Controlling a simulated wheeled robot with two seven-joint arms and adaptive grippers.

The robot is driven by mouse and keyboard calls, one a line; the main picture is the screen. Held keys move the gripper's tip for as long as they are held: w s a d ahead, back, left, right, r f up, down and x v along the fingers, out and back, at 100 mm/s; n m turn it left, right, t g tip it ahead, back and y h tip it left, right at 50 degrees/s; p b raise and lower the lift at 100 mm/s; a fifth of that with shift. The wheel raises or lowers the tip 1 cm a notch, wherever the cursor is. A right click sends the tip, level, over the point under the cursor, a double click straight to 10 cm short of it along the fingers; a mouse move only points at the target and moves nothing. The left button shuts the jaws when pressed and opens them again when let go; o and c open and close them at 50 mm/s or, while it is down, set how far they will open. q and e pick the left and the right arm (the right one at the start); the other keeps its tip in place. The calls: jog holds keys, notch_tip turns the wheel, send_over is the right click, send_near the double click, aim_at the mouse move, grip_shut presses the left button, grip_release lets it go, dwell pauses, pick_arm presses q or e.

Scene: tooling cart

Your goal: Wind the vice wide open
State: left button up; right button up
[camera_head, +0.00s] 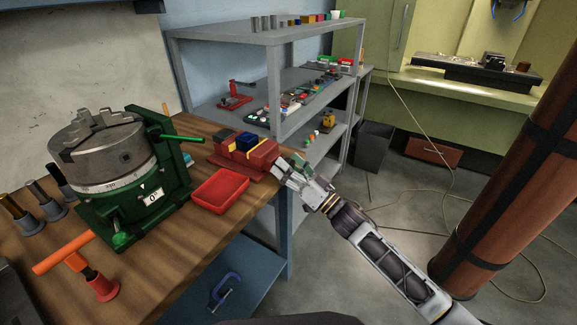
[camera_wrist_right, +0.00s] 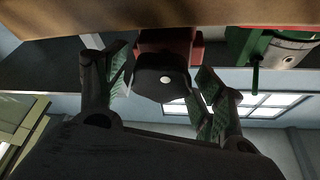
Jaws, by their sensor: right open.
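The red vice (camera_head: 262,157) stands on the right edge of the wooden bench top. A blue block (camera_head: 246,141) shows at its jaws; I cannot tell how wide the gap is. My right gripper (camera_head: 287,166) is at the vice's near right end, beyond the bench edge. In the right wrist view, the vice's red body (camera_wrist_right: 180,42) hangs upside down behind a dark round end piece (camera_wrist_right: 160,84) with a pale centre. The open green-padded fingers of my right gripper (camera_wrist_right: 162,70) stand on either side of this piece; contact is not clear. My left gripper is not in view.
A red tray (camera_head: 221,190) lies beside the vice. A green rotary table with a grey chuck (camera_head: 98,150) stands to its left. An orange-handled tool (camera_head: 62,254) is at the front left. Grey shelves (camera_head: 274,80) stand behind.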

jog(key=c, duration=1)
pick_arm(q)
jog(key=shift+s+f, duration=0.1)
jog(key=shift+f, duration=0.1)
pick_arm(e)
jog(key=shift+n+y, duration=0.3)
jog(key=shift+n, duration=0.3)
jog(key=shift+r+n+g+y+p, duration=0.1)
jog(key=shift+n+g+y+p, duration=0.3)
jog(key=shift+n, duration=0.3)
jog(key=n+g, duration=0.1)
jog(key=n, duration=0.2)
jog(key=shift+y, duration=0.4)
jog(key=shift+n+g, duration=0.3)
jog(key=shift+n, duration=0.2)
jog(key=shift+n+g+y+p, duration=0.4)
jog(key=shift+n+g+y, duration=0.25)
jog(key=shift+n, duration=0.95)
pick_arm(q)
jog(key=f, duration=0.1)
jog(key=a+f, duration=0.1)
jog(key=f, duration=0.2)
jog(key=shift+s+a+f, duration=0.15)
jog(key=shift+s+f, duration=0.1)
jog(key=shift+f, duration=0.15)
pick_arm(e)
jog(key=shift+s+n, duration=0.1)
jog(key=shift+n, duration=0.2)
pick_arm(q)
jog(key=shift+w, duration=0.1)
